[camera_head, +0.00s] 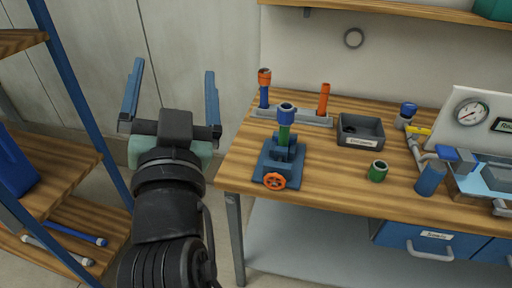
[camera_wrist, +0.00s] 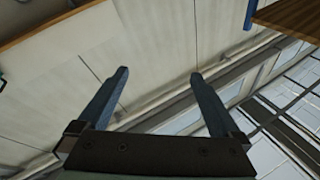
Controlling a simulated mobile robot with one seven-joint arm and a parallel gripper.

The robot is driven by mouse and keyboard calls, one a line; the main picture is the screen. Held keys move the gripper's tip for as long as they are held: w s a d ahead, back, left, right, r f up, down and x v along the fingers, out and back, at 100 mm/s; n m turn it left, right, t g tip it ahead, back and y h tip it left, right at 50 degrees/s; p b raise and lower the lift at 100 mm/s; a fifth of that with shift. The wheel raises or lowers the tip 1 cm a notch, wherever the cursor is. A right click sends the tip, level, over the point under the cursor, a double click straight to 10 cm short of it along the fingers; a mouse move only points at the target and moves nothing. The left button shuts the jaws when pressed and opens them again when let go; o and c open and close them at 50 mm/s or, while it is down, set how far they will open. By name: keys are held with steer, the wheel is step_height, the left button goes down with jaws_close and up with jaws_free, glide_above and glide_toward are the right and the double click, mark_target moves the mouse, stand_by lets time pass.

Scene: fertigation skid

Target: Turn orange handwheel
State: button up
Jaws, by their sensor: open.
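The orange handwheel (camera_head: 274,181) is a small spoked wheel on the front of a dark blue vise-like base (camera_head: 280,160). The base stands near the front left edge of the wooden bench (camera_head: 330,190). My gripper (camera_head: 170,85) is open and empty, raised to the left of the bench and well apart from the handwheel. In the wrist view, my gripper's two blue fingers (camera_wrist: 160,85) are spread with nothing between them. The handwheel is not seen in the wrist view.
A gauge panel (camera_head: 480,115) is at far right. A shelf unit (camera_head: 60,170) stands at left.

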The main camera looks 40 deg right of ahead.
steer(key=d+f+m+g+h+b, duration=0.15)
steer(key=d+f+b, duration=0.25)
steer(key=f, duration=0.7)
steer(key=d+f+m+g+h+b, duration=0.1)
steer(key=d+f+g+b, duration=0.25)
steer(key=f, duration=0.75)
steer(key=m+g+h+b, duration=0.2)
steer(key=b, duration=0.5)
glide_toward(274, 183)
steer(key=shift+y, duration=0.35)
steer(key=x, duration=0.3)
steer(key=p+x, duration=0.1)
steer(key=x, duration=0.6)
steer(key=shift+d+r, duration=0.25)
steer(key=shift+r, duration=0.05)
steer(key=c, duration=1.3)
